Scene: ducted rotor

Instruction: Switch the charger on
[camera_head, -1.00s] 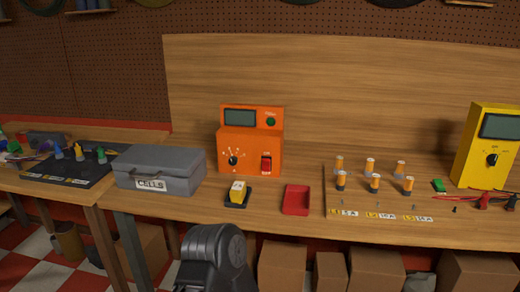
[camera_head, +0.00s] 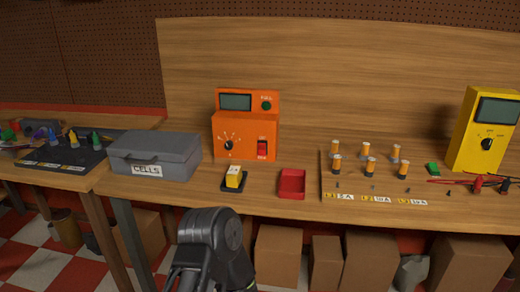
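The orange charger (camera_head: 230,150) stands on the wooden bench against the back board. Its top part has a dark grey display (camera_head: 236,102) and a round green button (camera_head: 266,105). I cannot tell from this view which way the rocker is set. One dark arm link of mine shows at the bottom, in front of the bench edge and well below the charger. Neither gripper's fingertips can be made out.
A grey CELLS box (camera_head: 155,157) stands left of the charger. A yellow block on a black base (camera_head: 233,178) and a red tray (camera_head: 291,183) lie in front. A board with several orange cells (camera_head: 370,165) and a yellow meter (camera_head: 484,130) are at right.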

